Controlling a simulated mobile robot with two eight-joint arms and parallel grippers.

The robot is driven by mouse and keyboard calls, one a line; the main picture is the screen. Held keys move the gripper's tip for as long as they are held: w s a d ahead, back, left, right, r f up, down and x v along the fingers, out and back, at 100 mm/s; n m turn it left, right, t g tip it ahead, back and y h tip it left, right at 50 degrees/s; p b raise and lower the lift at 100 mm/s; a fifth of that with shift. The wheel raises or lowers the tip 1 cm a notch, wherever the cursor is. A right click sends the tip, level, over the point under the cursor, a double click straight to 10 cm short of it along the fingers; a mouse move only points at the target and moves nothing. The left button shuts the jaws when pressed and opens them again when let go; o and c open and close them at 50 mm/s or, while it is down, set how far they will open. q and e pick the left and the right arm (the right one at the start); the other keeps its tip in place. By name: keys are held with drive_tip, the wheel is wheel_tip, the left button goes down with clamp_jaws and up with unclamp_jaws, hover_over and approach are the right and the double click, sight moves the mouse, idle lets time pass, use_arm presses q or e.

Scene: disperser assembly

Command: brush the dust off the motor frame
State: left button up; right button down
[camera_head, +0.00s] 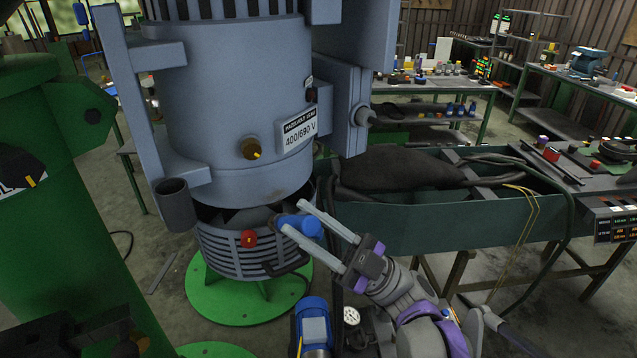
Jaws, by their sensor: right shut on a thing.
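The motor frame (222,95) is a large upright blue-grey cylinder with side brackets and a 400/690 V plate. It fills the upper left middle of the head view. Below it is a slatted lower section (228,252) with a red knob, on a round green base. My right gripper (295,217) reaches in from the lower right and is shut on a small blue object (311,226), beside the frame's lower right edge. The object is partly hidden by the fingers; I cannot make out bristles or whether it touches the frame. My left gripper is not seen.
A green machine body (60,230) stands close on the left. A green trough bench (420,226) with a dark bundle and cables is at right. A blue motor (313,325) and a gauge (351,315) sit at the bottom. Workbenches line the back.

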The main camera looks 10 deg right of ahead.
sight(291, 216)
drive_tip(key=shift+s+f, duration=0.15)
drive_tip(key=shift+f, duration=0.05)
drive_tip(key=shift+w+a+b, duration=0.15)
drive_tip(key=shift+w+a, duration=0.25)
drive_tip(key=shift+w, duration=0.35)
drive_tip(key=shift+w+a+b, duration=0.15)
drive_tip(key=shift+w+a, duration=0.2)
drive_tip(key=shift+w, duration=0.35)
drive_tip(key=shift+w+a+b, duration=0.15)
drive_tip(key=shift+w+a, duration=0.25)
drive_tip(key=shift+w, duration=0.35)
drive_tip(key=shift+w+a, duration=0.15)
drive_tip(key=shift+w, duration=0.2)
drive_tip(key=shift+w+a, duration=0.4)
drive_tip(key=shift+w, duration=0.4)
drive_tip(key=shift+d, duration=0.1)
